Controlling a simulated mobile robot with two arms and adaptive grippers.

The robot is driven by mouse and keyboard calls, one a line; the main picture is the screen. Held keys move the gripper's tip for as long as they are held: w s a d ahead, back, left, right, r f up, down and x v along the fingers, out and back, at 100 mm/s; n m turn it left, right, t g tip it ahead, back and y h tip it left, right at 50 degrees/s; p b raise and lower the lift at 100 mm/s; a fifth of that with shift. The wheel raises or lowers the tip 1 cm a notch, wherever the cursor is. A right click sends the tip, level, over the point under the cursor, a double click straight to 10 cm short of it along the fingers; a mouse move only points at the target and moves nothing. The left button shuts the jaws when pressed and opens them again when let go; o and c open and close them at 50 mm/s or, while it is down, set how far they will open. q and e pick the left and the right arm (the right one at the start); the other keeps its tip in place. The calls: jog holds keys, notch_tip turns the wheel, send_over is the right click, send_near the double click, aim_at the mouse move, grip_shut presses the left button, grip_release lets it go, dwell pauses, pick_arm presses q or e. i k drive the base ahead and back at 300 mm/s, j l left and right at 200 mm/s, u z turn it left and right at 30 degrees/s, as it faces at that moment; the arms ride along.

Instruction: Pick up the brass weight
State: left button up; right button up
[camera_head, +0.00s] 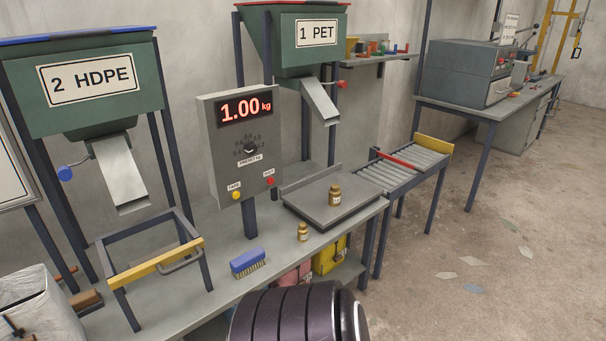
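A larger brass weight (335,195) stands upright on the grey plate of the bench scale (308,207). A smaller brass weight (303,233) stands upright on the bench top (220,281), just in front of the scale plate. The scale's display (244,110) reads 1.00 kg. Neither of my grippers shows in the head view. A dark ringed part at the bottom middle looks like a link of my arm and hides part of the bench's front.
A blue brush (247,262) lies left of the small weight. A yellow-barred frame (155,264) stands further left. Chutes from the HDPE hopper (98,88) and PET hopper (284,55) hang above. A roller conveyor (405,168) adjoins the scale's right. Floor at right has scattered flakes.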

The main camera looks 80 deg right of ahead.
aim_at(335, 192)
jog(key=z, duration=3)
jog(key=i, duration=0.1)
jog(key=l+u, duration=0.05)
